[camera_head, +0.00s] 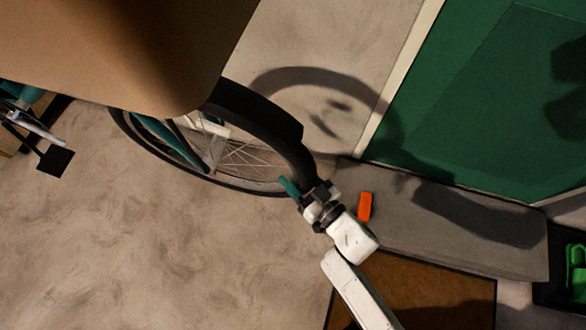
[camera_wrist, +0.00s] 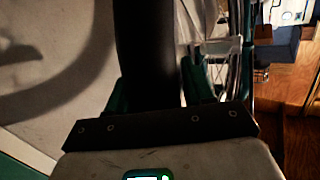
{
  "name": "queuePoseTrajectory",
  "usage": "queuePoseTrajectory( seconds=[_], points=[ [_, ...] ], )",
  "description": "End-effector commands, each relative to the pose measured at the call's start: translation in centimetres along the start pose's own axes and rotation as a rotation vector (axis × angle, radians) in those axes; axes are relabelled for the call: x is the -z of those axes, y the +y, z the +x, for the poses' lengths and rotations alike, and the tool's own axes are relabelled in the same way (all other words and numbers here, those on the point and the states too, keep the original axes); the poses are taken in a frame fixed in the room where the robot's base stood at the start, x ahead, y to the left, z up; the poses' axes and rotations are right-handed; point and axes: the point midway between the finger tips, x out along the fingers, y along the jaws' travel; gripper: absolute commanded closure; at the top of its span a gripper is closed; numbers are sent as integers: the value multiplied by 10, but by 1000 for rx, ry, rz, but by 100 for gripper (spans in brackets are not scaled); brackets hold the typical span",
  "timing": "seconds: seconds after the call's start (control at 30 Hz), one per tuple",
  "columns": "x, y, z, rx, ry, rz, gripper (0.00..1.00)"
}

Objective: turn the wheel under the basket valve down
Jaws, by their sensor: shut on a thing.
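The bicycle wheel (camera_head: 262,165) has a black tyre and thin spokes and stands at the middle of the head view. A large smooth brown shape (camera_head: 130,50) hides its upper left part; I cannot tell whether this is the basket. My gripper (camera_head: 290,187) is at the tyre's lower right edge. In the wrist view the tyre (camera_wrist: 148,45) runs between the two dark green fingers of my gripper (camera_wrist: 158,95), which are shut on it. The valve cannot be made out in either view.
A grey step (camera_head: 450,225) lies below the green door (camera_head: 470,100), with an orange block (camera_head: 365,206) at its left end. A brown mat (camera_head: 440,290) lies in front. Green shoes (camera_head: 577,270) sit at the right edge. A pedal (camera_head: 55,160) shows at left. The floor at lower left is clear.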

Motion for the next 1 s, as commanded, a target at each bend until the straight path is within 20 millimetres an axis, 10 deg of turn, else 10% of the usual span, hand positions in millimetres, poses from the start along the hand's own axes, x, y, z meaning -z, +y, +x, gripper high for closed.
queuePoseTrajectory(
  seconds=[0.4,1.0],
  points=[
    [43,-3,-9,-30,-151,-94,100],
    [55,-4,-10,-46,-230,-145,100]
  ],
)
